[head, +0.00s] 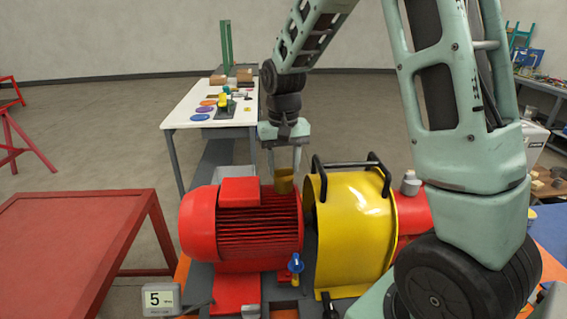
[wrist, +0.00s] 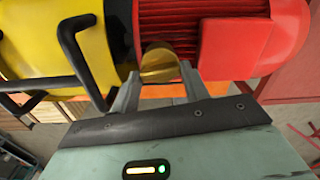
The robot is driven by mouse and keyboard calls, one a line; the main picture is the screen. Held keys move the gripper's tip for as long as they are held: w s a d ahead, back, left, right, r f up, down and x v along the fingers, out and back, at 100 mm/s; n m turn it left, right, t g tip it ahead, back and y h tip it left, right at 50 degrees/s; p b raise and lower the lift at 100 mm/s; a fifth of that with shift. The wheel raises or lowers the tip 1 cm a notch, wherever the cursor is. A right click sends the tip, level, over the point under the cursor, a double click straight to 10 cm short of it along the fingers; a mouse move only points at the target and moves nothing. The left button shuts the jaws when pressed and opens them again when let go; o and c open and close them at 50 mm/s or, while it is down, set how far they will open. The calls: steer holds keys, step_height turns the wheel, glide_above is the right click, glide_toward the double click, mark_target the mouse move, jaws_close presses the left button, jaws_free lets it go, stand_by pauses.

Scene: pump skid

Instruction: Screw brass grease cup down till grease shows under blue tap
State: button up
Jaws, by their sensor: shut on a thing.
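The brass grease cup (head: 284,181) stands at the right end of the red motor, by the gap before the yellow guard. My gripper (head: 284,168) points down from above and is shut on the cup. In the wrist view the cup (wrist: 159,63) shows between the two fingertips of my gripper (wrist: 158,84). The blue tap (head: 296,264) is low in front of the motor, with a yellow part below its blue top. I cannot make out any grease under the tap. The cup's lower end is hidden.
The red motor (head: 250,228) is left of the cup, and the yellow guard (head: 365,235) with black handles (head: 345,164) is close on its right. A red table (head: 75,235) stands at left. A white table (head: 190,115) stands behind.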

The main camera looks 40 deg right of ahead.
mark_target(284, 167)
steer(key=shift+w+r, duration=0.1)
steer(key=o, duration=1)
step_height(284, 167, up, 17)
steer(key=b, duration=0.3)
steer(key=shift+r+b, duration=0.2)
steer(key=shift+b, duration=0.1)
